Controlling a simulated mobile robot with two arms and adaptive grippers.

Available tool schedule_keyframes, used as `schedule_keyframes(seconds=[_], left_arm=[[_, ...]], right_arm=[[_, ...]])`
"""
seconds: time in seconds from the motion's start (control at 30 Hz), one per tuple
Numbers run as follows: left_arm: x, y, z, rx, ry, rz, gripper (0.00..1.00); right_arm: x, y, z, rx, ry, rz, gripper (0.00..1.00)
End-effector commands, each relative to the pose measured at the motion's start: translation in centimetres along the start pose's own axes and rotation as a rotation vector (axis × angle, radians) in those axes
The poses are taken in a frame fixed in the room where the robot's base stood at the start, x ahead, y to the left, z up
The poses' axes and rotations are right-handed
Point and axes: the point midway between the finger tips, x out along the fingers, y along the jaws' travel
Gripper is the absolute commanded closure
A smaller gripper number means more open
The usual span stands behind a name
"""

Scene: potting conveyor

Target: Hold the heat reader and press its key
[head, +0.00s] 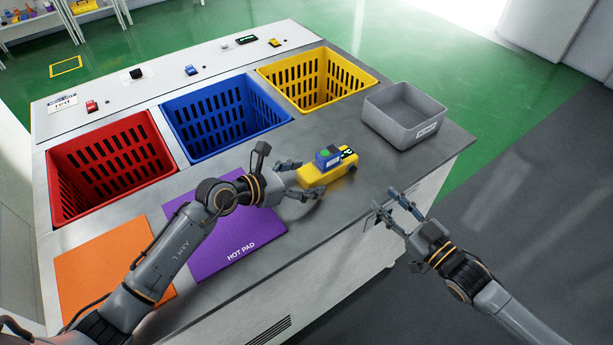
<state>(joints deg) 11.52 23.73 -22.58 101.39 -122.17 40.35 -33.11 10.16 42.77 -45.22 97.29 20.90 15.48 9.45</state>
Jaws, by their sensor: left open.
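A yellow device (313,175), which looks like the heat reader, lies on the grey counter in front of the yellow basket. A blue block with a green patch (328,157) and a black part with white marks show on its top. I cannot make out a key. My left gripper (312,181) is open at the near left side of the device, with its fingers close to the yellow body. I cannot tell if they touch it. My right gripper (384,200) looks open and empty, off the counter's front edge, to the right of and nearer than the device.
Red (110,165), blue (225,115) and yellow (318,80) baskets sit sunk in the counter. A grey bin (405,114) stands right of the device. A purple hot pad (225,235) and an orange pad (100,255) lie left. Small coloured switches line the back ledge.

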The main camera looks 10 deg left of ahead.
Motion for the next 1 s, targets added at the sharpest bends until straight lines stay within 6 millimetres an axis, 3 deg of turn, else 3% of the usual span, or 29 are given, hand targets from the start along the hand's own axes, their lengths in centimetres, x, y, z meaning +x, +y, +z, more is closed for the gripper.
schedule_keyframes(seconds=[0.37, 0.67, 0.87, 1.0], left_arm=[[0.49, -0.02, 0.00, 0.000, 0.000, 0.000, 0.25], [0.47, -0.01, -0.02, 0.000, 0.000, 0.000, 0.86], [0.46, 0.00, -0.03, -0.001, 0.000, 0.000, 0.86], [0.46, 0.00, -0.03, -0.001, 0.000, 0.000, 0.86]], right_arm=[[0.00, 0.00, 0.00, 0.000, 0.000, 0.000, 0.62], [0.01, 0.00, 0.00, 0.000, 0.000, 0.000, 0.62], [0.01, 0.00, 0.00, 0.000, 0.000, 0.000, 1.00], [0.00, 0.00, 0.00, 0.000, 0.000, 0.000, 1.00]])
